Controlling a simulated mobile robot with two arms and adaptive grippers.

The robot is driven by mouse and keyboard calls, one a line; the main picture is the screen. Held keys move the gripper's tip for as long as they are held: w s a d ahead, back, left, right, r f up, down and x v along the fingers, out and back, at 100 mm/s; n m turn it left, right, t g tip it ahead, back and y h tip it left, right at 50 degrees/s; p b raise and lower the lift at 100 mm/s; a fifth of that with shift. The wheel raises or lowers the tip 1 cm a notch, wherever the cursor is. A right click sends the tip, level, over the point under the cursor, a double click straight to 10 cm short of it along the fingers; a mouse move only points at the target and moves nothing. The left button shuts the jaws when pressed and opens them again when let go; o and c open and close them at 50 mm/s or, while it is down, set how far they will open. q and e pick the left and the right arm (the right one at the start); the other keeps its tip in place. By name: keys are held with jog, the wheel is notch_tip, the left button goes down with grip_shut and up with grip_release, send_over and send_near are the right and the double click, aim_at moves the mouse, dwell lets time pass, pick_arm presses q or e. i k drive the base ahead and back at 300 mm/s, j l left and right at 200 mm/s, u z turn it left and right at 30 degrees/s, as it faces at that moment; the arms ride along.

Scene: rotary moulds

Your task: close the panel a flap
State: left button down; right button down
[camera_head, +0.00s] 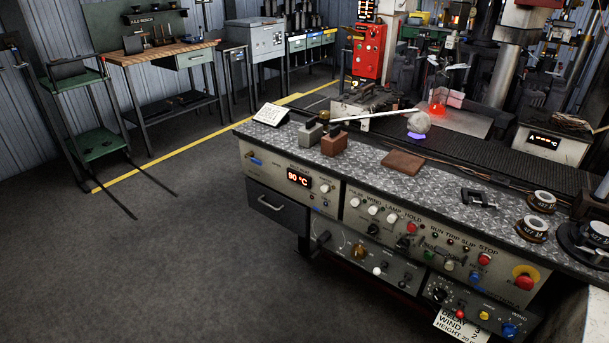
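No flap marked as panel A can be picked out in the head view. The bench front carries a left panel (268,178) with a lit 90 °C display (299,178). A wide middle panel (440,245) holds several knobs and a red stop button (524,282). Lower panels with knobs (375,262) sit beneath it. A dark drawer front (275,212) with a handle lies under the left panel; I cannot tell whether it is fully shut. Neither of my grippers is in view.
The patterned bench top (375,188) holds a brown block (333,142), a flat brown piece (402,162), a black clamp (479,197) and tape rolls (532,229). A red-glowing spot (437,110) is behind. The grey floor (190,260) in front is clear.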

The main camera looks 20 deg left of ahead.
aim_at(443, 251)
jog(key=i+j+z, duration=0.25)
jog(key=i, duration=0.2)
jog(key=i+j+z, duration=0.1)
jog(key=i+z, duration=0.2)
jog(key=i, duration=0.1)
